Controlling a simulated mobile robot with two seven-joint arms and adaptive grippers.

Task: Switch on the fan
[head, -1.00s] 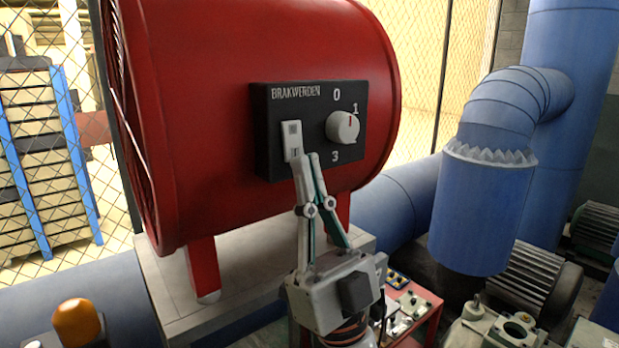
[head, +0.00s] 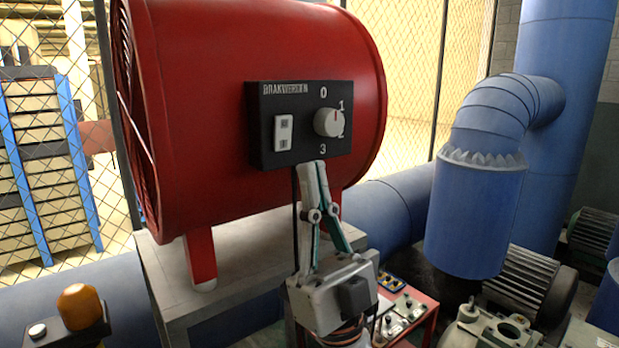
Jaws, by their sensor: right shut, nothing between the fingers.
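The fan (head: 215,115) is a large red drum on red legs, standing on a grey block. On its side is a black control panel (head: 265,150) with a white rocker switch (head: 284,132) at the left. I cannot tell whether the tips touch the panel. My left gripper is not in view.
A blue elbow pipe (head: 480,200) stands to the right, and a blue pipe (head: 385,210) runs behind the fan. A red bench with controls (head: 405,310) is below right. An orange-domed device (head: 78,305) is at the lower left. A wire fence (head: 420,60) stands behind.

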